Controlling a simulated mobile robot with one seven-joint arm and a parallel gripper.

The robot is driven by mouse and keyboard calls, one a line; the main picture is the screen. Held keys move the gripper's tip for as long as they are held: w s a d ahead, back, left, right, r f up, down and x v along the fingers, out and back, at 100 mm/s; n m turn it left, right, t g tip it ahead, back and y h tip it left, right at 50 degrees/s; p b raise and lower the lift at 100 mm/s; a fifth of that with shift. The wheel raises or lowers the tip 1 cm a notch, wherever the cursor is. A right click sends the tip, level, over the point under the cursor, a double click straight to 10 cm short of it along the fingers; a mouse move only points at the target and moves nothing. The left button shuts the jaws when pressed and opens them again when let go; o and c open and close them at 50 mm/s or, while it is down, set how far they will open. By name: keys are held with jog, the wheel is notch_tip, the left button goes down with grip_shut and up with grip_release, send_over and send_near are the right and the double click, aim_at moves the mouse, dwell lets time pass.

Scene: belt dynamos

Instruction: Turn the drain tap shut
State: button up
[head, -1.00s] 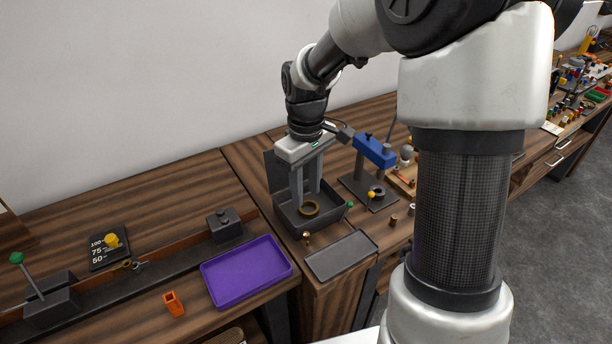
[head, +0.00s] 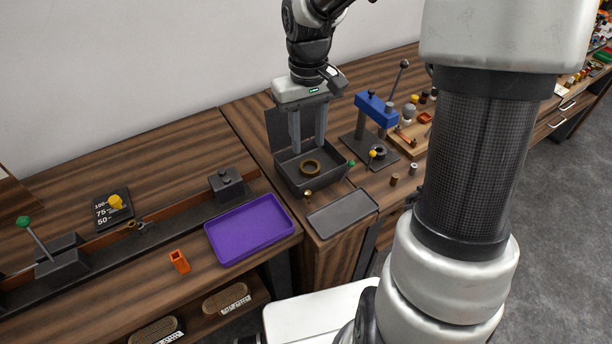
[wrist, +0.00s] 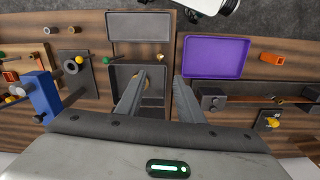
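An open dark box (head: 333,176) stands on the bench with its lid up behind it and a brass ring (head: 310,167) inside. A small brass fitting (head: 308,195) sits at its front, and a thin lever with a green knob (head: 351,163) at its front right. Both also show in the wrist view, the green knob (wrist: 105,60) to the left and the brass fitting (wrist: 160,57) to the right. I cannot tell which is the drain tap. My gripper (head: 309,148) points down over the box.
A grey tray (head: 343,212) lies before the box and a purple tray (head: 248,230) to the left. A blue press (head: 376,108) with a yellow-knobbed part stands to the right, beside small loose cylinders. An orange holder (head: 180,262) stands further left.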

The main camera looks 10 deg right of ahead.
aim_at(308, 192)
notch_tip(308, 192, down, 17)
jog(key=shift+s+f+b, duration=0.1)
jog(key=shift+b, duration=0.4)
jog(key=shift+c, duration=0.4)
grip_shut()
jog(key=shift+n+p, duration=0.35)
jog(key=shift+n, duration=1.95)
jog(key=shift+o, duration=0.4)
grip_release()
notch_tip(308, 192, up, 18)
jog(key=p, duration=0.1)
jog(key=shift+f, duration=0.25)
